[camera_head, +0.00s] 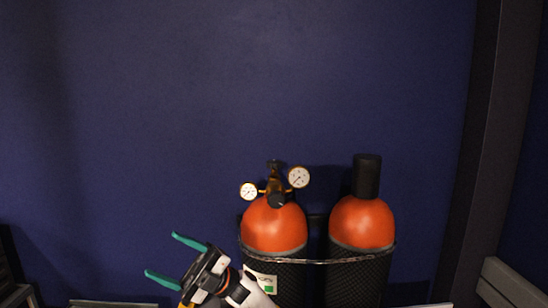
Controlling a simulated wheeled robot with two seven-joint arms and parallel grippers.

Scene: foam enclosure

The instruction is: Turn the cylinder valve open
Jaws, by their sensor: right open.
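Two orange-topped gas cylinders stand side by side against the blue wall. The left cylinder (273,228) carries a brass valve and regulator (274,182) with two round white gauges and a dark knob (277,200) at the front. My right gripper (176,257) is at the lower middle, to the left of and below the left cylinder's valve. Its two teal fingers are spread apart, point left, and have nothing between them. It does not touch the valve. My left gripper is not in view.
The right cylinder (362,222) has a black cap (367,176) on top. A dark mesh holder with a metal rim (345,261) surrounds both cylinders. A dark post (480,150) stands at the right. The space before the wall left of the cylinders looks clear.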

